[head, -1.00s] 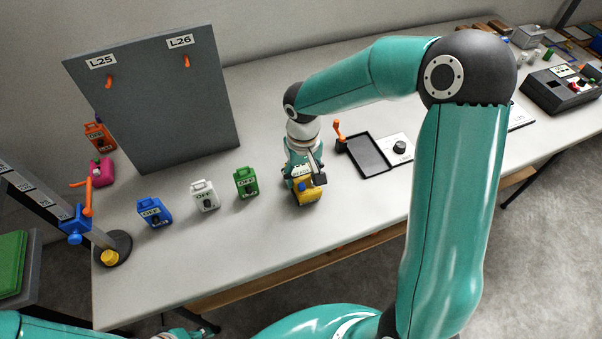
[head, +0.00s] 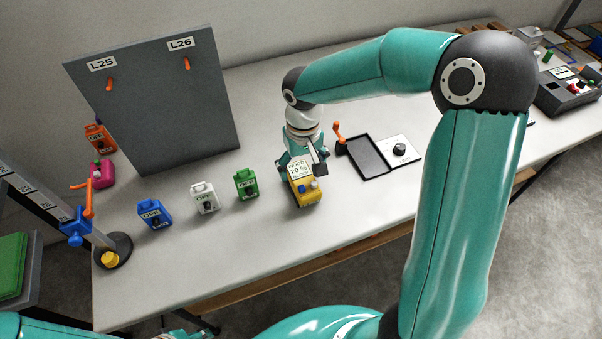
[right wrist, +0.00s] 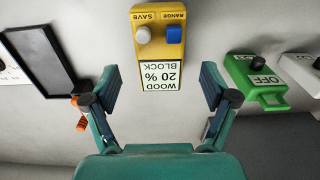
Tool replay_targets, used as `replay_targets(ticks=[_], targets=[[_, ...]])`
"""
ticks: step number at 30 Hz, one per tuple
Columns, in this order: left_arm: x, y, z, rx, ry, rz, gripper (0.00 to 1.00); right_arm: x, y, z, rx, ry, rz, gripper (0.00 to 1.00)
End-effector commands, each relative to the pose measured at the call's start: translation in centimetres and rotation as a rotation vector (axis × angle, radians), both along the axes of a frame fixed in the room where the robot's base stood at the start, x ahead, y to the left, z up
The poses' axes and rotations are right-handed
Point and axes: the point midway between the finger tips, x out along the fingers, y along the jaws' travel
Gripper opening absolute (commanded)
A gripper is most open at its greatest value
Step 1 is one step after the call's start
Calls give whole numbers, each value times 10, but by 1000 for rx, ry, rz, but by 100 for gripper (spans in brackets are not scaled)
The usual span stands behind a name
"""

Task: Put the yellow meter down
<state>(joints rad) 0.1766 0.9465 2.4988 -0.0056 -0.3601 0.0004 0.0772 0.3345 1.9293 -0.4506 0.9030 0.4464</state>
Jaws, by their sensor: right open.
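The yellow meter (head: 306,194) stands on the table to the right of the green meter, and its screen reads "WOOD 20 % BLOCK". In the right wrist view the meter (right wrist: 159,52) shows a grey SAVE knob and a blue RANGE knob. My right gripper (head: 303,168) is open just behind the meter. In the right wrist view its fingers (right wrist: 158,86) are spread wide, with clear gaps on both sides of the meter's screen end. Only a bit of my left gripper (head: 198,331) shows at the bottom edge of the head view.
Green (head: 246,184), white (head: 204,198) and blue (head: 154,213) meters reading OFF stand in a row to the left. A black tray (head: 366,157) with an orange lever lies to the right. A grey board (head: 160,110) stands behind. Bare table lies in front of the yellow meter.

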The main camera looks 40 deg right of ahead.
Motion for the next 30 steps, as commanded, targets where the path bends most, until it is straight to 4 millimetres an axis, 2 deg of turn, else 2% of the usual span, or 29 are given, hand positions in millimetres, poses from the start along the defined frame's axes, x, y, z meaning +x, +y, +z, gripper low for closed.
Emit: replay_targets(ticks=[1, 6, 12, 18, 30], targets=[[0, 0, 1, 0, 0, 0, 40, 2, 0, 13, -2, -7, -1, 85], [0, 0, 3, 0, 0, 0, 40, 1, 0, 48, 0, -6, 0, 85], [0, 0, 5, 0, 0, 0, 40, 1, 0, 76, 1, -2, 2, 85], [0, 0, 5, 0, 0, 0, 40, 0, 0, 84, 0, -1, 1, 85], [0, 0, 5, 0, 0, 0, 40, 0, 0, 84, 0, -1, 2, 85]])
